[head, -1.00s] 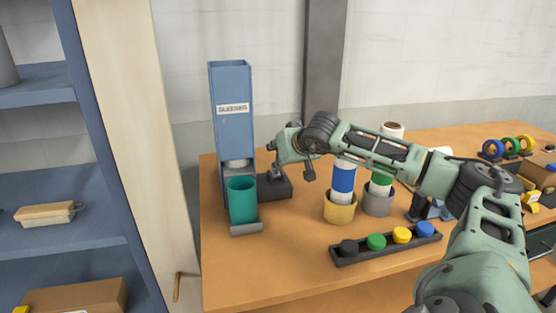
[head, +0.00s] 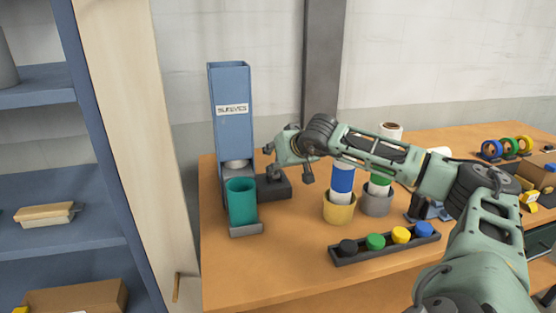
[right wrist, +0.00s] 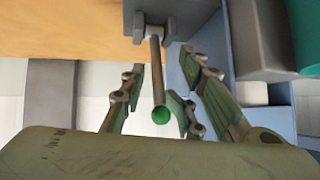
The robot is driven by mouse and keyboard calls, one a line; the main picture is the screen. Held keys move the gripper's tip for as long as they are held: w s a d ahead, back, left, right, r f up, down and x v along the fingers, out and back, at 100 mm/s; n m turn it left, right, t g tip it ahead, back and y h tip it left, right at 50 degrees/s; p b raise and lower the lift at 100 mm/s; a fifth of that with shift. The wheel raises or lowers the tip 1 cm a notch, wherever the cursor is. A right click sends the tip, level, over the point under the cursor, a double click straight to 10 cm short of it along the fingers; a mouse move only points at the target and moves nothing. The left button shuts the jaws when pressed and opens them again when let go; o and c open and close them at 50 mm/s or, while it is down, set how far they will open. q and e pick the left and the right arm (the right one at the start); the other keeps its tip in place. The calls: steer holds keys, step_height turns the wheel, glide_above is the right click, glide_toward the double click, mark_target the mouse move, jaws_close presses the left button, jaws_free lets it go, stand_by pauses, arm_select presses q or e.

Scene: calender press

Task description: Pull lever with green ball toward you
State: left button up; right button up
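The lever is a thin grey rod (right wrist: 157,72) that ends in a small green ball (right wrist: 161,115). It comes out of a dark grey box (right wrist: 175,15), which in the head view (head: 276,188) sits at the right side of the blue sleeve dispenser (head: 233,118). My right gripper (right wrist: 163,82) is open, with its fingers on both sides of the rod and apart from it. The ball is between the fingers, nearer the palm. In the head view my right gripper (head: 271,161) hides the lever. My left gripper is not in view.
A teal cup (head: 242,203) stands at the dispenser's foot, left of my gripper. A yellow cup (head: 339,208) and a grey cup (head: 377,202) hold rolls below my right arm. A black tray (head: 387,245) with coloured caps lies in front. The table's front left is clear.

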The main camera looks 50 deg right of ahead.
steer(key=shift+s+r, duration=0.4)
steer(key=v, duration=1.1)
steer(key=shift+a, duration=0.2)
steer(key=shift+f, duration=0.15)
